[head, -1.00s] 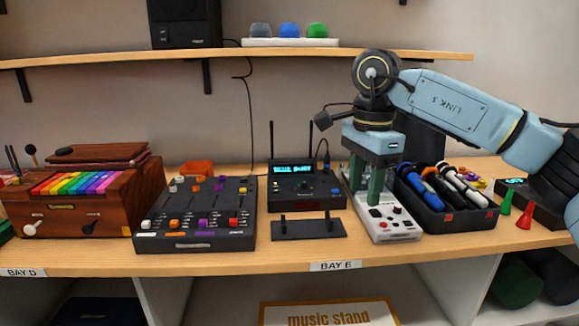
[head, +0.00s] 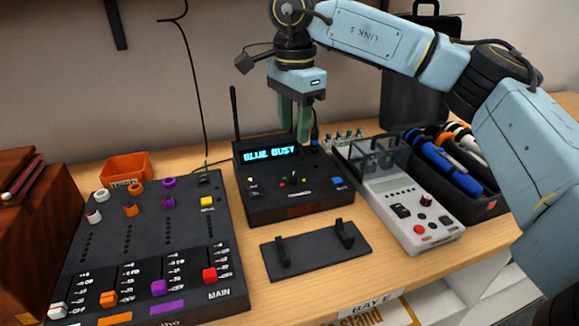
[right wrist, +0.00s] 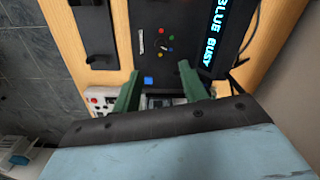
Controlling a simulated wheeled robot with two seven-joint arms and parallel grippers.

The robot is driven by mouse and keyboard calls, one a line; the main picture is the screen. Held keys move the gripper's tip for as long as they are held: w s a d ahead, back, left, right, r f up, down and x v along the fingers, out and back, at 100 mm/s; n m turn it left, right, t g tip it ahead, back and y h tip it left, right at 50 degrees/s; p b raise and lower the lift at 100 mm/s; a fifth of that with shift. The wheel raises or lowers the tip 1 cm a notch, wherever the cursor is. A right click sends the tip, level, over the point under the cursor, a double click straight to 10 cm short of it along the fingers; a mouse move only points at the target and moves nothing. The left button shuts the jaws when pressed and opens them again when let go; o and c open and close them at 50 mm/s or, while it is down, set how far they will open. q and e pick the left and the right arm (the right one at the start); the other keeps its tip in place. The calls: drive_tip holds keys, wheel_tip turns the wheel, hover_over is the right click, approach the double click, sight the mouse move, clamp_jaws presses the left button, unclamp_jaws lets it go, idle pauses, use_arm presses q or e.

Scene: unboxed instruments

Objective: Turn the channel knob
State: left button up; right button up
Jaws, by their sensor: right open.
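The black receiver box (head: 296,203) stands on the table with a lit display (head: 271,155) reading "BLUE BUSY". Its dark channel knob (right wrist: 165,44) sits on the panel among red, blue, green and yellow marks; in the head view it is small and hard to make out. A blue button (head: 337,182) is at the panel's right. My right gripper (head: 294,138) is open and empty, pointing down above the box's back right part near the display. In the right wrist view its green fingers (right wrist: 160,75) are apart, with the knob beyond their tips. My left gripper is not in view.
A mixer (head: 147,250) stands left of the receiver, and a black bracket stand (head: 318,255) lies in front. A grey-white tester (head: 415,215) and a black bin (head: 485,208) of coloured handles stand right. An orange tray (head: 126,168) is behind the mixer.

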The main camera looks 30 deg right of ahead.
sight(293, 175)
wheel_tip(293, 175, down, 11)
drive_tip(key=shift+w+r+b, duration=0.1)
drive_tip(key=shift+b, duration=0.8)
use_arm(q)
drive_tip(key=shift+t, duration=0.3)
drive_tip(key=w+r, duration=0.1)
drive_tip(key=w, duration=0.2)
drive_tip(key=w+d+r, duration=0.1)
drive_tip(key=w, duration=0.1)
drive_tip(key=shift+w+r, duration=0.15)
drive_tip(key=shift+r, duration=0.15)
use_arm(e)
clamp_jaws()
